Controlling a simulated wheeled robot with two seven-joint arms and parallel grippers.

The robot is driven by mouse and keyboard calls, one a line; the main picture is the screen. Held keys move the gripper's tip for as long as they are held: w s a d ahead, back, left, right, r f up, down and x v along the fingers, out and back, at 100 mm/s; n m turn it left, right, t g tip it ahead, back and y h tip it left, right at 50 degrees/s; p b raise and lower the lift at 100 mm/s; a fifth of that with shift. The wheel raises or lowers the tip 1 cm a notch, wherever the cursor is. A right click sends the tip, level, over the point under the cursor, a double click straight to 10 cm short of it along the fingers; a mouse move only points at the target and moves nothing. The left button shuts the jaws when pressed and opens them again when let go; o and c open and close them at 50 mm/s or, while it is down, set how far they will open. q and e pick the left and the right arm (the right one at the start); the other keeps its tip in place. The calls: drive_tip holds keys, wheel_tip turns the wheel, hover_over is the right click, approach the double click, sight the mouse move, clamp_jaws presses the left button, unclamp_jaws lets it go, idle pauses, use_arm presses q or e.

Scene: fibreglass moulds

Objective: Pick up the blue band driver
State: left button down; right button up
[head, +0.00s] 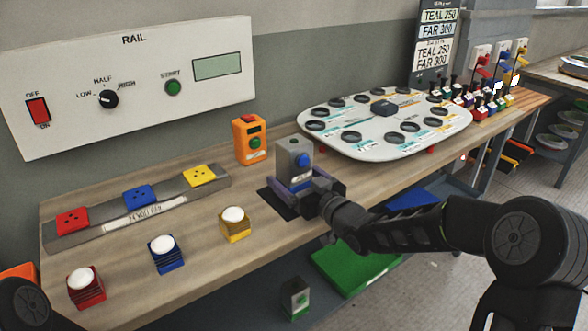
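Several small black-topped pieces with coloured bodies (480,104), among them red, green, purple and yellow, stand in a cluster at the bench's far right end. They may be the band drivers, but they are too small to single out a blue one surely. My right gripper (305,188) is far from them, at the middle of the bench. My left gripper is out of view; a dark part of my arm shows at the lower left.
A white oval board (385,146) with dark round recesses lies between my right gripper and the cluster. An orange box (249,139) stands behind the grey box. Red, blue and yellow blocks with white domes line the front left. A green panel (350,268) lies below the bench.

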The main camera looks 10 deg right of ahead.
sight(294, 141)
drive_tip(key=shift+c, duration=0.6)
drive_tip(key=shift+r, duration=0.1)
drive_tip(key=c, duration=1.7)
drive_tip(key=shift+r, duration=0.1)
wheel_tip(294, 141, up, 10)
drive_tip(key=shift+f, duration=0.1)
